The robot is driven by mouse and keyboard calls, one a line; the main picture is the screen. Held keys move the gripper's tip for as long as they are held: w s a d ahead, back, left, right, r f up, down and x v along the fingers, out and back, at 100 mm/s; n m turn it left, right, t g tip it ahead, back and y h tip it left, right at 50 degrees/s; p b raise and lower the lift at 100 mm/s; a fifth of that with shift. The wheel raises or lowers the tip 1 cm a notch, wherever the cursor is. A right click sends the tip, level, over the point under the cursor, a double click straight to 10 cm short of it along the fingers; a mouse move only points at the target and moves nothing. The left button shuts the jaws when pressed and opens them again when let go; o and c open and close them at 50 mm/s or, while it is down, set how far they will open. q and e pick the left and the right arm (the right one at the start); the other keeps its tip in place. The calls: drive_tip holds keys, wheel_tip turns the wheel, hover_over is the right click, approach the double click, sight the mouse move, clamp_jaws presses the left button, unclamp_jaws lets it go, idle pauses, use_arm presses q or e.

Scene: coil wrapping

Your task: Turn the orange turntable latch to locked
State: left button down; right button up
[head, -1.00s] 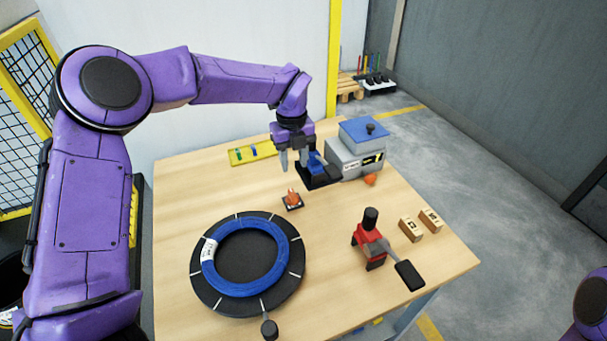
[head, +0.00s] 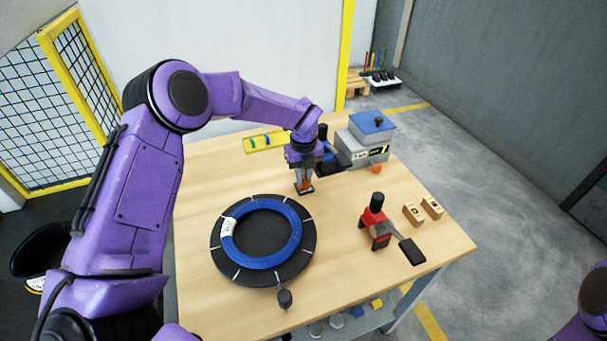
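The orange turntable latch (head: 305,185) is a small orange piece on a dark base, on the table behind the turntable. The turntable (head: 222,265) is a black disc with white marks, and a blue coil (head: 296,243) lies on it. My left gripper (head: 304,180) points down right over the latch, its fingers at the orange piece. The gripper partly hides the latch, so I cannot tell whether the fingers touch or grip it, nor which way it is turned. Only purple parts of my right arm show at the lower right edge; its gripper is out of view.
A grey box with a blue top (head: 370,122) stands at the back right, beside a small orange knob (head: 376,169). A red tool with a black handle (head: 375,222) and two wooden blocks (head: 413,215) are at the right. A yellow tray (head: 262,142) lies at the back.

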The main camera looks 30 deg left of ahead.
use_arm(q)
drive_tip(key=shift+f, duration=0.15)
drive_tip(key=m+b, duration=0.1)
drive_tip(key=m, duration=0.1)
drive_tip(key=shift+m, duration=0.4)
drive_tip(key=m, duration=0.4)
drive_tip(key=shift+m, duration=0.3)
drive_tip(key=m, duration=0.5)
drive_tip(key=shift+d+m, duration=0.15)
drive_tip(key=shift+m, duration=0.15)
drive_tip(key=m+p, duration=0.1)
drive_tip(key=m, duration=0.2)
drive_tip(key=shift+s+m, duration=0.1)
drive_tip(key=shift+m, duration=0.2)
drive_tip(key=shift+d+m, duration=0.1)
drive_tip(key=shift+m, duration=0.5)
drive_tip(key=shift+s+f, duration=0.1)
drive_tip(key=shift+f, duration=0.05)
